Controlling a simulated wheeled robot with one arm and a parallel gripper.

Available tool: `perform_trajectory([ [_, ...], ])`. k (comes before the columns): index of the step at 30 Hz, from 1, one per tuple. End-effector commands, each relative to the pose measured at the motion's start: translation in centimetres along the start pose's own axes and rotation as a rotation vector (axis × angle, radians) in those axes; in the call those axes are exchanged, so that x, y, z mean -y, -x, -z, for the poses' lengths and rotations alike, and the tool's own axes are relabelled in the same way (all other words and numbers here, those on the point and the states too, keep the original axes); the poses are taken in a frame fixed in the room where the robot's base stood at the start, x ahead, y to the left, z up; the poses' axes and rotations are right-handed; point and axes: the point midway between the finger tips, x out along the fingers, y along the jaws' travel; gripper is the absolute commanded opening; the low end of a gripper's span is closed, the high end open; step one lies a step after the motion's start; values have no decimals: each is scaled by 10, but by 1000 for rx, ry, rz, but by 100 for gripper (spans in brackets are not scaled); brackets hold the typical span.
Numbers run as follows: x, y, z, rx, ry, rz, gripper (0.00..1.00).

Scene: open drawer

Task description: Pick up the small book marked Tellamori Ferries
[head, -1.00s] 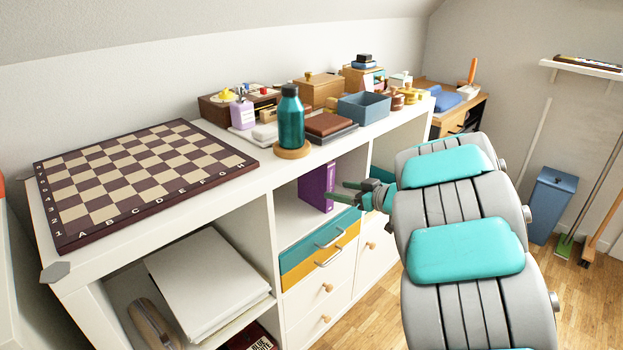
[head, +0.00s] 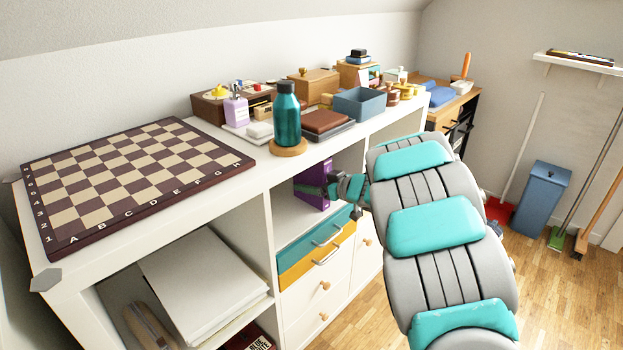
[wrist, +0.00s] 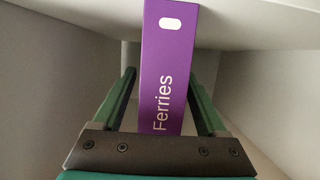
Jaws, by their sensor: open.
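The small purple book (head: 312,186) stands upright in the shelf compartment above the drawers. In the wrist view its spine (wrist: 168,62) faces me, with the white word "Ferries" and a white oval mark; the rest of the title is hidden. My gripper (head: 318,190) reaches into this compartment at the book. In the wrist view my gripper (wrist: 163,92) is open, with one green finger on each side of the spine. Gaps show between the fingers and the book, and the lower part of the spine is hidden behind the gripper's dark body.
The compartment's white walls (wrist: 255,85) are close on both sides. Below are a teal drawer (head: 312,238) and a yellow drawer (head: 318,264). On the top stand a teal bottle (head: 287,118), a chessboard (head: 130,180) and a blue box (head: 360,104).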

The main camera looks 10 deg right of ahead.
Motion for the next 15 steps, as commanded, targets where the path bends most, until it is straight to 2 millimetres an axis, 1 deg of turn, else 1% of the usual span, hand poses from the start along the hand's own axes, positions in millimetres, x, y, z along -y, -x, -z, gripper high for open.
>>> perform_trajectory([
  [3,0,0,0,0,0,-1,75],
  [15,0,1,0,0,-1,-1,30],
])
